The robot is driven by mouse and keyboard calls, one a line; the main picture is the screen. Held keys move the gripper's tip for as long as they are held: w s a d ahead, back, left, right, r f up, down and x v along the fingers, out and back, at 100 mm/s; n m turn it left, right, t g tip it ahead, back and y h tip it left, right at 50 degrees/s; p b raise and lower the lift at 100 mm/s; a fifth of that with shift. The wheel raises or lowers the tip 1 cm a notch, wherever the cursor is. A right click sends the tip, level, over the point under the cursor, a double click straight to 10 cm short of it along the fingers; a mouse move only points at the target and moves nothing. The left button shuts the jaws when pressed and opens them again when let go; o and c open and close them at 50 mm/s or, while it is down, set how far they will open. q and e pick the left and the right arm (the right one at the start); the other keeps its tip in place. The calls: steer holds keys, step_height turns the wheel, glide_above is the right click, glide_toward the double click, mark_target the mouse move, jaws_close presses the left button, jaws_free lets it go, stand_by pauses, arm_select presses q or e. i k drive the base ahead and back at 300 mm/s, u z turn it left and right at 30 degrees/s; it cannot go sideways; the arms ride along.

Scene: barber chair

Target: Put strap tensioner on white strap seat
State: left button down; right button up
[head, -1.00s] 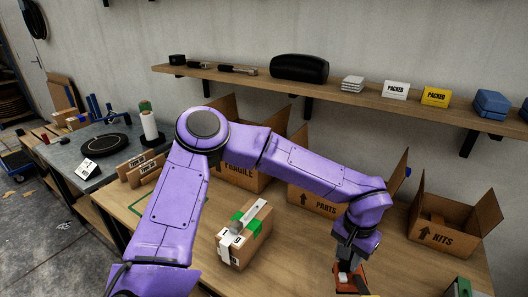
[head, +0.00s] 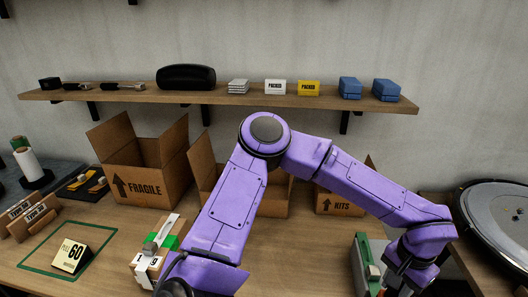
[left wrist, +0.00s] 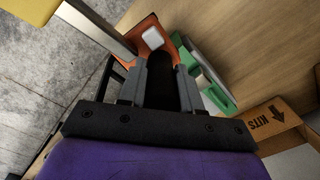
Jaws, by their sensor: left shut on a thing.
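My left gripper (left wrist: 162,85) is shut on an orange tool, probably the strap tensioner (left wrist: 149,33), which has a whitish button and seems to have a long pale handle. In the head view my left gripper (head: 402,284) is low at the right, and the tool is mostly hidden behind it and cut off by the frame. My right gripper is not in view.
A green and grey case (head: 362,262) stands beside my left gripper. Open cartons marked FRAGILE (head: 150,188) and KITS (head: 338,204) stand at the back. A sign reading 60 (head: 70,256) is at the left. A round grey device (head: 500,222) is at the right.

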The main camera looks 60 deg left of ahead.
mark_target(165, 231)
steer(key=z, duration=0.2)
steer(key=k, duration=1.25)
steer(key=u, duration=0.9)
